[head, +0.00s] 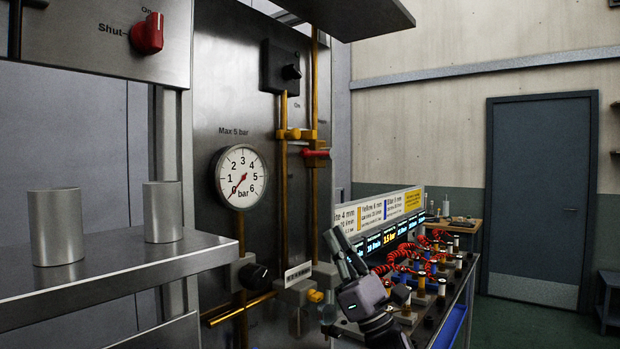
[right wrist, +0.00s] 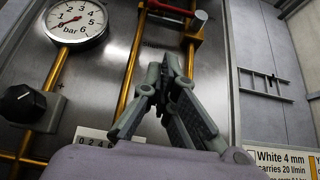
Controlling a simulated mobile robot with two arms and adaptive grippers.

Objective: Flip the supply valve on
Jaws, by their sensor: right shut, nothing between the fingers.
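A lever valve with a red handle (head: 317,153) sits on the right-hand brass pipe of the steel panel, below a brass cross fitting. Its handle lies across the pipe. The red handle (right wrist: 186,12) also shows at the top of the right wrist view. A small "On" label stands above it. My right gripper (head: 337,246) is shut and empty, below and right of the red handle and clear of it. In the right wrist view its fingers (right wrist: 164,76) meet below the handle. My left gripper is not in view.
The pressure gauge (head: 241,177) reads about zero. A black knob (head: 254,276) is below it; a black switch (head: 290,72) is above the valve. A red knob (head: 147,34) is at upper left. Two metal cylinders stand on the left shelf (head: 110,285). A bench with coiled red hoses is right.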

